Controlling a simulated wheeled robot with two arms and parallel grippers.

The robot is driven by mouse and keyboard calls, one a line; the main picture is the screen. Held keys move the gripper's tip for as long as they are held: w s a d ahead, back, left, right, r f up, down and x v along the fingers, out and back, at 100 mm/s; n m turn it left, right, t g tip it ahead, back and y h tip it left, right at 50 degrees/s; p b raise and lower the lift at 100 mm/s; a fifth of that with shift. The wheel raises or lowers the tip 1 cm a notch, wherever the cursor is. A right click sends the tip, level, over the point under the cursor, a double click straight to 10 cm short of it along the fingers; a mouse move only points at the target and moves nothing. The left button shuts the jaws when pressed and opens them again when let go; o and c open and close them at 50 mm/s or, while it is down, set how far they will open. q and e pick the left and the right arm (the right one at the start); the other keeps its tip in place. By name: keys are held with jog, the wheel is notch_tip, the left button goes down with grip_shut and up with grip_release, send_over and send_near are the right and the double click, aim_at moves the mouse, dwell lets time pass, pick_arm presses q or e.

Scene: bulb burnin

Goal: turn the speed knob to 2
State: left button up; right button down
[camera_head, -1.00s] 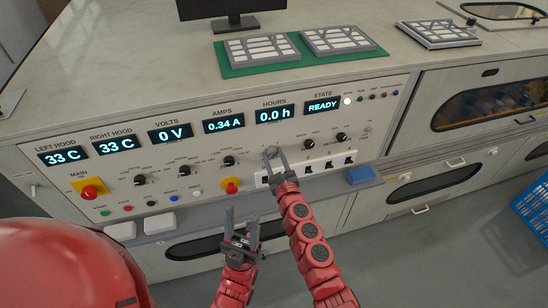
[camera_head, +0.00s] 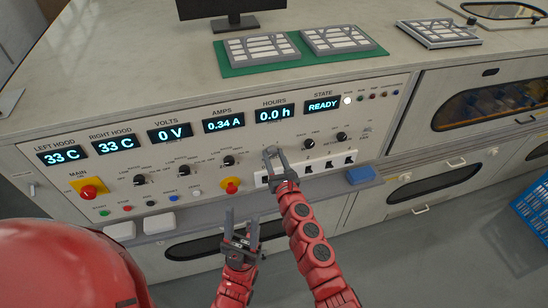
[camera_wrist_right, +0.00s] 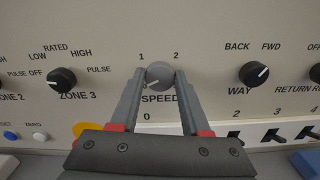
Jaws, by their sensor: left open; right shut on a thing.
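The speed knob (camera_wrist_right: 160,76) is a round grey knob on the front panel, above the word SPEED in the right wrist view. Around it, 1 is printed at upper left, 2 at upper right and 0 below. A faint light mark on its face points to the lower left. My right gripper (camera_head: 273,152) is shut on the knob, one fingertip on each side; its fingers also show in the right wrist view (camera_wrist_right: 160,80). My left gripper (camera_head: 241,213) is open and empty, lower down in front of the cabinet.
The WAY knob (camera_wrist_right: 254,74) is to the right and the ZONE 3 knob (camera_wrist_right: 62,80) to the left. A row of switches (camera_head: 331,163) lies below right. A red and yellow emergency button (camera_head: 230,186) is at lower left. The state display (camera_head: 322,105) reads READY.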

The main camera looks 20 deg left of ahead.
jog(key=m, duration=0.4)
jog(key=shift+d+f+m, duration=0.1)
jog(key=shift+m, duration=0.2)
jog(key=m, duration=0.4)
jog(key=shift+m, duration=0.3)
jog(key=m, duration=0.4)
jog(key=shift+m, duration=0.3)
jog(key=m, duration=0.4)
jog(key=shift+f+m, duration=0.1)
jog(key=shift+m, duration=0.2)
jog(key=m, duration=0.3)
jog(key=shift+m+p, duration=0.3)
jog(key=m+p, duration=0.1)
jog(key=m, duration=0.6)
jog(key=shift+f, duration=0.15)
jog(key=shift+m, duration=1.4)
